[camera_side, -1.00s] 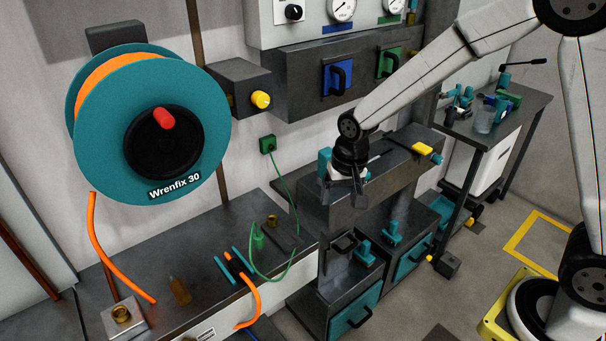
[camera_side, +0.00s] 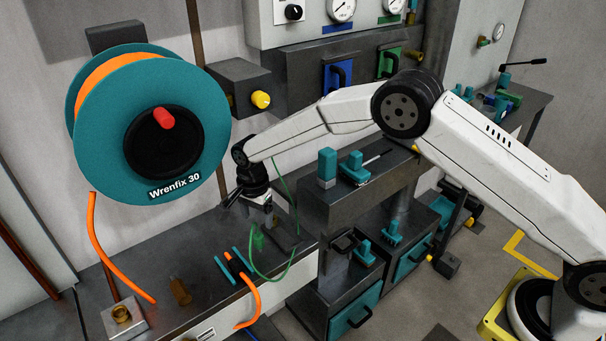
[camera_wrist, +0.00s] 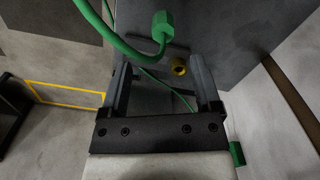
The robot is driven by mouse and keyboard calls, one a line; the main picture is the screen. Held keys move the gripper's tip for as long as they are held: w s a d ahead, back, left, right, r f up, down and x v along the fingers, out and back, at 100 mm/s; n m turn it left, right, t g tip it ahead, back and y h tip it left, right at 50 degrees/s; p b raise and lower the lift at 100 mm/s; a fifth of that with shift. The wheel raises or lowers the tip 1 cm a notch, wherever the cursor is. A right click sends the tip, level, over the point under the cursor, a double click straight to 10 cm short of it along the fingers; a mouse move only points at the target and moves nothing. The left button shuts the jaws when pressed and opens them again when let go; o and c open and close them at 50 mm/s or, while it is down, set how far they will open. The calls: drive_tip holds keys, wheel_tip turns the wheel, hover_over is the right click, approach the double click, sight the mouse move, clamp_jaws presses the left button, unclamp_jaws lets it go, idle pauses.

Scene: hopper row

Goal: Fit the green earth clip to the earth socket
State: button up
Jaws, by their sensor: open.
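The green earth clip (camera_side: 258,240) stands on the dark bench, with its green cable looping off to the right. In the wrist view the clip (camera_wrist: 163,26) lies beyond my fingertips, apart from them. A round brass socket (camera_wrist: 179,66), which looks like the earth socket, shows between the fingertips, nearer the right finger. In the side view my gripper hides that socket. My gripper (camera_side: 262,212) is over the bench, just behind and above the clip. In the wrist view my gripper (camera_wrist: 160,66) is open, with nothing held.
The bench (camera_side: 195,250) also carries an orange cable in a holder with teal bars (camera_side: 236,265), an amber piece (camera_side: 180,291) and a brass fitting on a block (camera_side: 122,314). A large teal reel (camera_side: 90,150) hangs left of my gripper. A raised dark ledge (camera_side: 345,205) stands right.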

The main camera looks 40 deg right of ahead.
sight(258, 236)
drive_tip(key=shift+w+a+f, duration=0.1)
drive_tip(key=shift+a+f, duration=0.05)
drive_tip(key=shift+a, duration=0.05)
drive_tip(key=shift+w+d+f, duration=0.1)
drive_tip(key=shift+f, duration=3.75)
clamp_jaws()
